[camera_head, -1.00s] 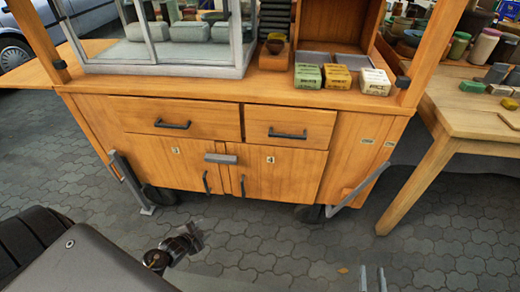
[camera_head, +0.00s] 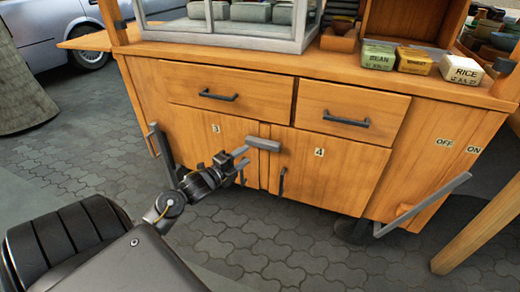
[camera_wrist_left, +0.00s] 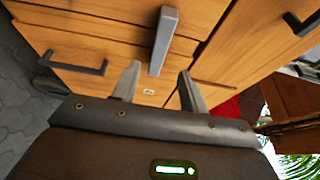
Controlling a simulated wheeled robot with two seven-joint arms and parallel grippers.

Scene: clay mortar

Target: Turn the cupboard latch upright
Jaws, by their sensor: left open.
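The cupboard latch (camera_head: 263,144) is a grey bar lying roughly level across the top of the seam between the two lower doors. In the left wrist view the latch (camera_wrist_left: 165,40) looks long and near upright, because that camera is rolled. My left gripper (camera_head: 242,158) is open and empty, just left of the latch's left end in the head view. In the left wrist view its fingertips (camera_wrist_left: 158,72) stand on either side of the latch's near end, and I see no clear contact. My right gripper is out of view.
Door 3 (camera_head: 205,128) and door 4 (camera_head: 335,165) are shut, with dark handles below the latch. Two drawers with handles (camera_head: 218,96) sit above. Grey cart bars (camera_head: 428,203) slant out at both sides. Spice boxes (camera_head: 461,70) stand on the counter. Paving in front is clear.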

